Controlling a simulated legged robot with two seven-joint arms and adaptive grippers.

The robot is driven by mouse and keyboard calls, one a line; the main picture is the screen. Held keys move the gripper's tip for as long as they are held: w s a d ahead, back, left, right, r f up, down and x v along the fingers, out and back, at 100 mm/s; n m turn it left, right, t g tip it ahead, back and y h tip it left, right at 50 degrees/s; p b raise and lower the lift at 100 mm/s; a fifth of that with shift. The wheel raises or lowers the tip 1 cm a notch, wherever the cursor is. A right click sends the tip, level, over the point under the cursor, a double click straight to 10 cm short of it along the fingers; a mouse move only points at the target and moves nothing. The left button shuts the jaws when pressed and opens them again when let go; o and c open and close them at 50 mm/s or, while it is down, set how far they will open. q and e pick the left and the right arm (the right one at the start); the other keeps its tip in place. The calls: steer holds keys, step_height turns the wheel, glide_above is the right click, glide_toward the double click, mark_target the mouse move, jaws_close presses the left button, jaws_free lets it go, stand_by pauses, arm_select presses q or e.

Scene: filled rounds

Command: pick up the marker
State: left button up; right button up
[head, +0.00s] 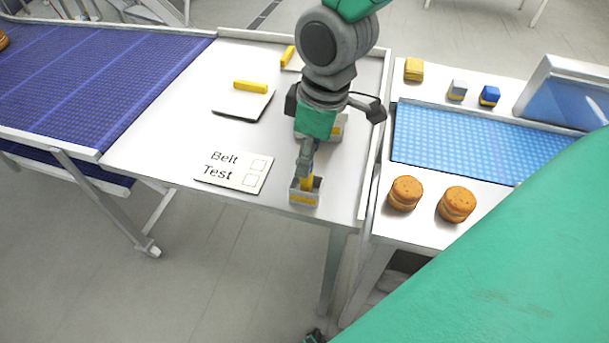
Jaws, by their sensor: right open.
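A small grey holder with a yellow label (305,198) stands near the front edge of the white table. A yellow upright piece, apparently the marker (307,183), stands in it, with some blue showing above. My right gripper (311,163) comes down from above, open, with a grey finger beside the marker's upper part. The finger and wrist hide much of the marker, and I cannot tell if they touch. A white card reading "Belt Test" (236,172) with two empty boxes lies left of the holder.
A blue belt (110,75) runs at the left. A yellow bar (251,87) lies on a pad (238,105); another yellow bar (288,56) is behind. Right, beyond a raised table edge, are a blue mat (460,140), two filled rounds (405,193) and small blocks (457,90).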

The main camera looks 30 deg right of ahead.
mark_target(306, 185)
steer(key=shift+w+f, duration=0.2)
steer(key=shift+f, duration=0.3)
steer(key=shift+w+f, duration=0.15)
steer(key=shift+f, duration=0.35)
steer(key=f, duration=0.3)
steer(key=w+f, duration=0.1)
steer(key=f, duration=0.1)
steer(key=shift+d+f, duration=0.1)
steer(key=shift+s, duration=0.15)
steer(key=c, duration=0.3)
jaws_close()
